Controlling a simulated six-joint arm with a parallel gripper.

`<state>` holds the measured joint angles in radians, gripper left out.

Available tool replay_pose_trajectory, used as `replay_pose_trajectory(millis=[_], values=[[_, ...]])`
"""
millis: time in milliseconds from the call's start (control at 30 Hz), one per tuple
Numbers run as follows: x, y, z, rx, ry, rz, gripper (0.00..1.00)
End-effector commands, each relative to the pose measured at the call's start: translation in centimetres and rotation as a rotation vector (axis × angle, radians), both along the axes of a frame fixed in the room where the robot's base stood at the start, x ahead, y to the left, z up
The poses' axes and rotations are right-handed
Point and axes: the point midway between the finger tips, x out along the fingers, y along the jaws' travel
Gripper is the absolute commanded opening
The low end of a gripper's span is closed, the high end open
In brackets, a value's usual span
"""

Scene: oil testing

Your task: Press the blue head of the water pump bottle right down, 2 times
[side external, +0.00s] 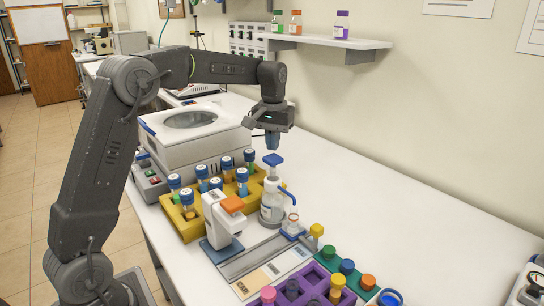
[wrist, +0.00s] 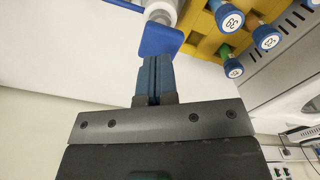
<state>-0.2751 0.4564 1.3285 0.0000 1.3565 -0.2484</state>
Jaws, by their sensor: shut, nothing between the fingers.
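The water pump bottle (side external: 272,206) stands upright on the white bench, a white bottle with a flat blue head (side external: 273,159) on top. The blue head (wrist: 160,40) also shows in the wrist view, just past my fingertips. My gripper (side external: 272,140) points down right above the blue head, with a small gap to it in the side view. Its fingers (wrist: 153,75) are shut together with nothing between them. In the wrist view the bottle's body is mostly hidden behind its head.
A yellow rack (side external: 185,229) with several blue-capped tubes stands left of the bottle. A purple rack (side external: 322,283) is at the front. A centrifuge-like machine (side external: 190,133) stands behind. The bench to the right is clear.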

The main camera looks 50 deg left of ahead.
Motion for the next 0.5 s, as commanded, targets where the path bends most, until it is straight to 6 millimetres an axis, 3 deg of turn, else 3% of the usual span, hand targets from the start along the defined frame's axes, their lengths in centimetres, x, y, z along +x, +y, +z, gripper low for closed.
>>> replay_pose_trajectory(millis=[500], values=[[0.0,0.0,-1.5,0.0,0.001,0.0,0.0]])
